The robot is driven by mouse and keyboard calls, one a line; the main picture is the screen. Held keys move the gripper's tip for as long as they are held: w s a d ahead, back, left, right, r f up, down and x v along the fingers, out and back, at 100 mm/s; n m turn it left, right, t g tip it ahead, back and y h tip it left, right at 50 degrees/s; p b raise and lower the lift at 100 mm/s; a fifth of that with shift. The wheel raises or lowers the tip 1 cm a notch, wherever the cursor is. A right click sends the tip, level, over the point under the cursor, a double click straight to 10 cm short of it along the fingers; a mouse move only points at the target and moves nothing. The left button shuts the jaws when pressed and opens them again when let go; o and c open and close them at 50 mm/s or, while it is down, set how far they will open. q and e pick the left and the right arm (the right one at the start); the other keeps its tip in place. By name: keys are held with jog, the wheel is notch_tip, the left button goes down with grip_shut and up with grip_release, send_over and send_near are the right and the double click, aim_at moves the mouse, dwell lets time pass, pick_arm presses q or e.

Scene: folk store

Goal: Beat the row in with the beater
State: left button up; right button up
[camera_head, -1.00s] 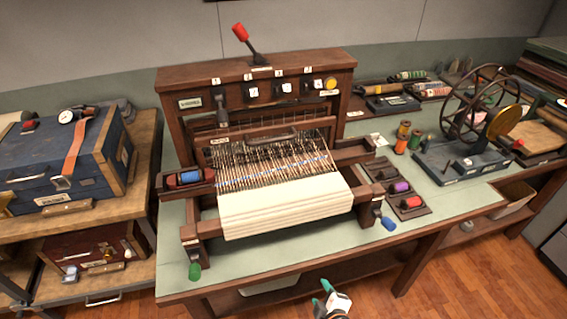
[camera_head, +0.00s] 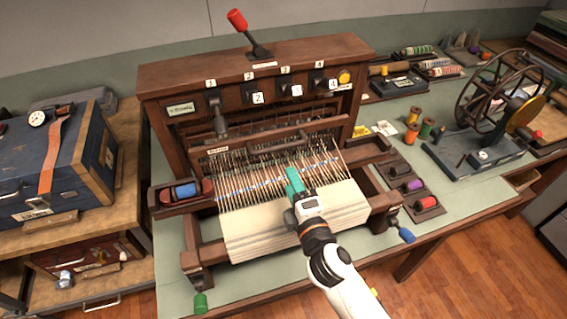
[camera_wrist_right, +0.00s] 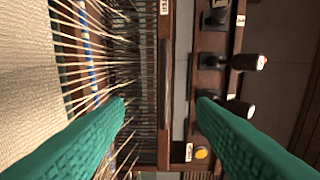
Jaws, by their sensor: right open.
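A wooden table loom holds cream woven cloth (camera_head: 250,235) and pale warp threads (camera_head: 235,190). Its beater (camera_head: 240,145) is a brown wooden bar with a label at its left end and a dark handle (camera_head: 275,141) at its middle. My right gripper (camera_head: 293,180) is over the cloth and warp, on the near side of the beater. In the right wrist view its teal fingers (camera_wrist_right: 162,103) are apart, and the beater bar (camera_wrist_right: 165,75) shows between them, farther off. The gripper looks empty; contact with the beater is not visible. My left gripper is out of view.
A shuttle with blue thread (camera_head: 186,190) lies in the loom's left box. A red-knobbed lever (camera_head: 237,20) stands on top. Coloured spools (camera_head: 410,135) and a winding wheel (camera_head: 490,90) stand right. A blue case (camera_head: 45,175) is left.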

aim_at(278, 150)
jog(key=x, duration=0.5)
jog(key=b+x, duration=0.1)
jog(key=x, duration=0.1)
jog(key=shift+w+r, duration=0.25)
jog(key=shift+r, duration=0.05)
jog(key=shift+b+x, duration=0.3)
jog(key=shift+x, duration=0.75)
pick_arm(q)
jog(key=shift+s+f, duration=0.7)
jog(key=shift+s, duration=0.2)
pick_arm(e)
jog(key=shift+a, duration=0.1)
jog(key=shift+c, duration=0.3)
